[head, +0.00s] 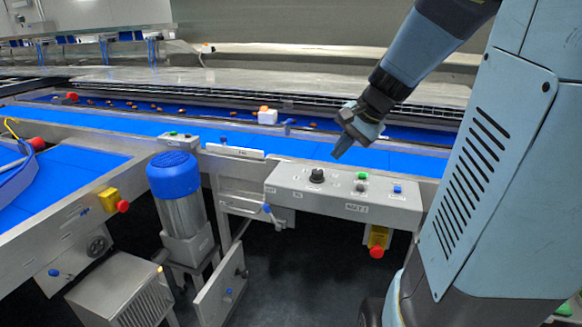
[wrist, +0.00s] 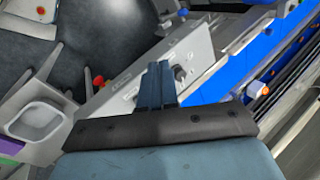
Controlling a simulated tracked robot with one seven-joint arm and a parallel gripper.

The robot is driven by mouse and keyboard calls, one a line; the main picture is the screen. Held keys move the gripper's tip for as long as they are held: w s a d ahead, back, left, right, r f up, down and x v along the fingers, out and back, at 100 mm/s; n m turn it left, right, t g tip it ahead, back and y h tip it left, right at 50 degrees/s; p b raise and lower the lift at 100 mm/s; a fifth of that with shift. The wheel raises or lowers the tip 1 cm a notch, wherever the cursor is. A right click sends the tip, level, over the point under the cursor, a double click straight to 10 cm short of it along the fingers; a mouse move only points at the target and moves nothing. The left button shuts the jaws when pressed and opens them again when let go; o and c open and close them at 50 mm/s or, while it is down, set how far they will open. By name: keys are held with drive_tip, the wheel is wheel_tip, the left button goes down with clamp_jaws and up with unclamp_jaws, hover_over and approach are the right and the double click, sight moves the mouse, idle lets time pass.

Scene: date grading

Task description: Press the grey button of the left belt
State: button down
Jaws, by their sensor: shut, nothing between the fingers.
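A grey control panel (head: 330,196) stands at the front of the blue belt. It carries a black knob (head: 316,176), a green button (head: 362,176), a small grey button (head: 361,187) and a blue button (head: 397,189). A smaller box (head: 176,143) with a green and a blue button sits further left; I cannot make out a grey one there. I cannot tell which controls serve the left belt. My gripper (head: 340,153) is shut and empty, pointing down above the large panel's back edge. In the wrist view its fingers (wrist: 155,84) cover part of that panel (wrist: 122,88).
A blue-topped motor (head: 176,178) stands left of the large panel. Red emergency stops on yellow boxes hang below the panel (head: 377,242) and at the left frame (head: 113,200). Dates lie on the far belt (head: 130,103), near an orange-and-white item (head: 267,115).

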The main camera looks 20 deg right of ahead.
drive_tip(key=w+d+f+m+t+y, duration=0.1)
drive_tip(key=w+d+f+m, duration=0.2)
drive_tip(key=d, duration=0.4)
drive_tip(key=w+d+f+m+t, duration=0.2)
drive_tip(key=w+d+f+m, duration=0.1)
drive_tip(key=w+d+m, duration=0.3)
drive_tip(key=shift+w+d+y, duration=0.25)
drive_tip(key=shift+d+y, duration=0.15)
drive_tip(key=shift+d, duration=0.15)
drive_tip(key=shift+f, duration=0.2)
hover_over(363, 187)
drive_tip(key=shift+f, duration=4.35)
drive_tip(key=shift+s+f, duration=0.1)
drive_tip(key=shift+f, duration=0.25)
